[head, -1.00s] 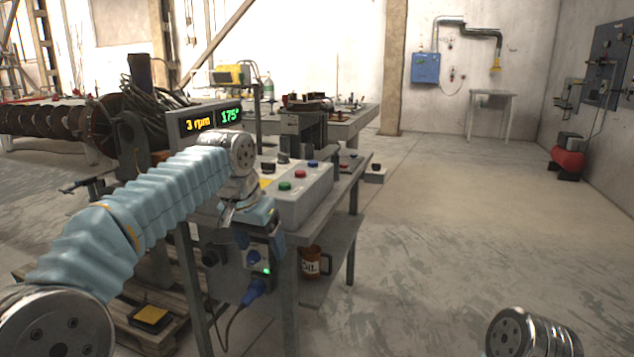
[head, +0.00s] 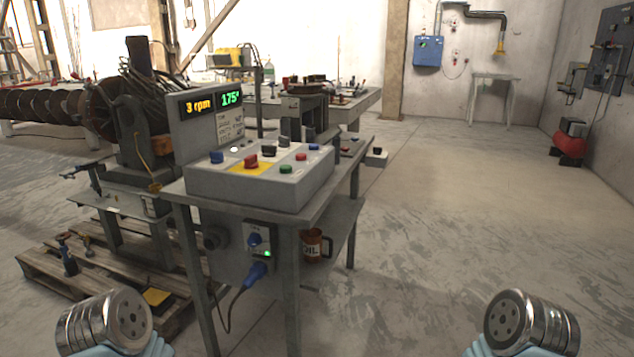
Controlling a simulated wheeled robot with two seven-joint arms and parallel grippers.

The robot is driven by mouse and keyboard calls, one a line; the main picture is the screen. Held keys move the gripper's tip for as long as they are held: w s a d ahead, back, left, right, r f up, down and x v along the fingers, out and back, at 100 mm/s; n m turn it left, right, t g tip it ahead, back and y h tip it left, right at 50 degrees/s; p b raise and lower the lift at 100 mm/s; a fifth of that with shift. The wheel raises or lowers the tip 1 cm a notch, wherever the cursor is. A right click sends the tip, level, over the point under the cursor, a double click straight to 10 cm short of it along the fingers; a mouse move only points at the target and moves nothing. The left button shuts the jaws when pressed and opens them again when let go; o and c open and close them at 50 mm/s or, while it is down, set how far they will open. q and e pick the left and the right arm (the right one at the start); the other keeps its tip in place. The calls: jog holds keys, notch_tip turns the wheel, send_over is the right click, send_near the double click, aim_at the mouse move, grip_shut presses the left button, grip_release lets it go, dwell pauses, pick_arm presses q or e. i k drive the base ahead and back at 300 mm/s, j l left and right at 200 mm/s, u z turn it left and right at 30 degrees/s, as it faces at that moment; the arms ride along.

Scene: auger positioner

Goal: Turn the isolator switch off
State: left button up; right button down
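The isolator switch appears to be the small grey unit with a blue knob (head: 254,240) on the front panel below the control console. Its knob is uncovered, but I cannot tell which way it points. A small green lamp (head: 267,254) glows beside it, and a blue plug (head: 256,274) with a cable sits below. The display (head: 211,103) reads 3 rpm and 175°. Only metal joints of my two arms show at the bottom left and bottom right. Neither gripper is in view, and nothing of mine touches the switch.
The control console (head: 300,188) carries several coloured buttons and knobs on a metal table. An oil can (head: 314,244) stands on its lower shelf. A wooden pallet (head: 40,270) with tools lies at the left. The floor (head: 440,230) on the right is clear.

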aim_at(251, 161)
jog(key=i+j, duration=0.2)
jog(key=j, duration=0.15)
jog(key=i+j, duration=0.2)
jog(key=j, duration=0.2)
jog(key=i+j, duration=0.2)
jog(key=j, duration=0.15)
jog(key=z, duration=0.05)
